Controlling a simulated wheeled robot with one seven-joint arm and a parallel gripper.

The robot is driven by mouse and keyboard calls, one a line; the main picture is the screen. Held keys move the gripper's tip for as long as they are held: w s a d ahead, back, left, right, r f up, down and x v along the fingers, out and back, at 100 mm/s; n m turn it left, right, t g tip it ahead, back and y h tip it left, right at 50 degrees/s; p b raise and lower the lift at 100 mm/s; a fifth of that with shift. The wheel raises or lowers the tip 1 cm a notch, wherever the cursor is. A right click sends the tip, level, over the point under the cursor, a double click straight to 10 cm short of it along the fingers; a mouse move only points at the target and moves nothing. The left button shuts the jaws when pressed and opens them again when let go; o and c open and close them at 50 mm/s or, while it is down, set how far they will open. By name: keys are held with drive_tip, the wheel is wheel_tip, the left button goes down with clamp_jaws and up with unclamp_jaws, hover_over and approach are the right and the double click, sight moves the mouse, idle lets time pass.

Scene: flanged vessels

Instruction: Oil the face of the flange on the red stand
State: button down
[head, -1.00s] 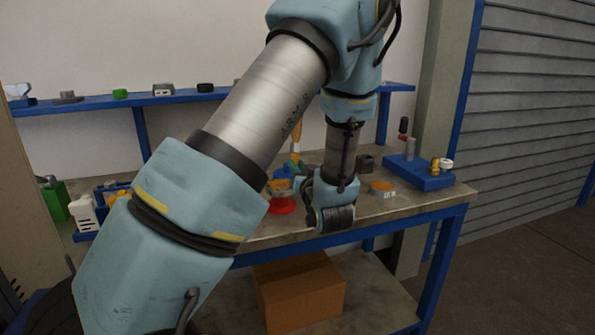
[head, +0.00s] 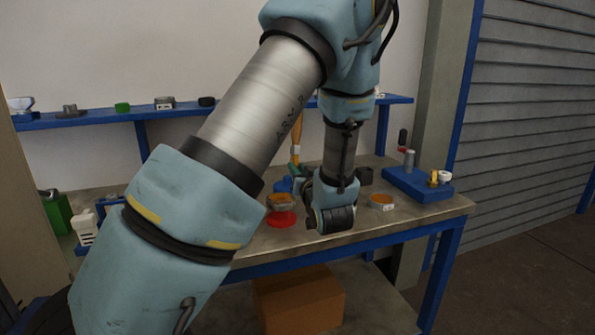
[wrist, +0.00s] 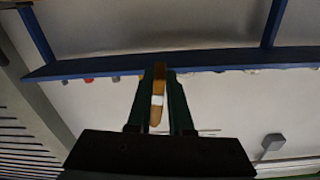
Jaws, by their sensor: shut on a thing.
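A red stand (head: 282,220) sits on the bench and bears a greyish flange (head: 282,204) with an orange-brown top face. In the head view it is just left of my wrist. A similar flange (head: 381,202) with an orange-brown face and pale rim is to the right. My gripper (wrist: 160,88) is shut on a tan brush with a white band (wrist: 157,100). The brush (head: 297,135) also shows in the head view, upright above the bench and behind my arm.
A blue tray (head: 418,187) with small parts is at the bench's right end. A dark block (head: 365,176) is behind my wrist. A blue shelf (head: 80,119) with small items runs along the wall. A cardboard box (head: 300,300) is below the bench.

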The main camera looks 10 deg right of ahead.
drive_tip(key=shift+f, duration=0.1)
idle(0.5)
drive_tip(key=shift+s+a+f+b, duration=0.1)
drive_tip(key=shift+s+f+b, duration=0.1)
drive_tip(key=shift+f+b, duration=0.75)
